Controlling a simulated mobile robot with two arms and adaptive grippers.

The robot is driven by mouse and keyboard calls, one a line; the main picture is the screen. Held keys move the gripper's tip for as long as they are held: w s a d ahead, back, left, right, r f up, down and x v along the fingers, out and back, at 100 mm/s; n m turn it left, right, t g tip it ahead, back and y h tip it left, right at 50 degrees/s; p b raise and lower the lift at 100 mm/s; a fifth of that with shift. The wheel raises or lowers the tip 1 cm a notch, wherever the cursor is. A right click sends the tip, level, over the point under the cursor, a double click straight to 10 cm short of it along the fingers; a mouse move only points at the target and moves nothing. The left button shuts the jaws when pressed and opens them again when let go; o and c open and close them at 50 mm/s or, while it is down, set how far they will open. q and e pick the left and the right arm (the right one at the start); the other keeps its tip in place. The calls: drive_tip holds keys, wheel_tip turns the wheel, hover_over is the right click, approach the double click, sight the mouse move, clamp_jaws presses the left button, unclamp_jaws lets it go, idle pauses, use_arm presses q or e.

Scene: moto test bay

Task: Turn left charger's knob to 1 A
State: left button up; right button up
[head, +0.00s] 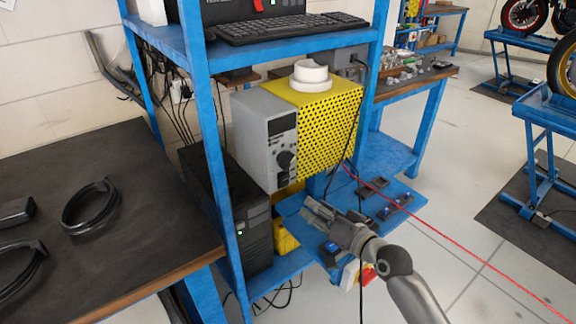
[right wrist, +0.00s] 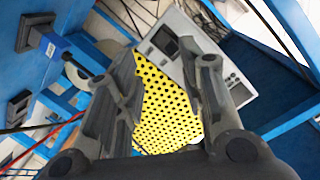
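The charger is a box with a grey front panel (head: 262,140) and yellow perforated sides (head: 335,110), standing in the blue rack. Its black knob (head: 286,162) sits low on the front panel, below a dark display; the setting is too small to read. My right gripper (head: 318,212) is below and to the right of the knob, apart from the charger. In the right wrist view my right gripper (right wrist: 163,65) has its fingers spread with nothing between them. The yellow side (right wrist: 165,110) and grey panel (right wrist: 160,35) show beyond them; the knob is not clearly visible there. My left gripper is out of view.
A blue shelf plate (head: 405,207) with small dark blocks lies under my right gripper. A blue rack post (head: 215,150) stands left of the charger, beside a black computer case (head: 225,205). A red cable (head: 450,238) crosses at right. A white roll (head: 310,75) sits on the charger.

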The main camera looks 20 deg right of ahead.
drive_tip(key=t, duration=0.2)
approach(292, 162)
drive_tip(key=shift+m+y, duration=0.4)
drive_tip(key=p+x, duration=0.1)
drive_tip(key=x, duration=0.8)
drive_tip(key=shift+w+f, duration=0.1)
drive_tip(key=shift+w, duration=0.25)
drive_tip(key=shift+c, duration=0.3)
drive_tip(key=shift+s+d, duration=0.1)
clamp_jaws()
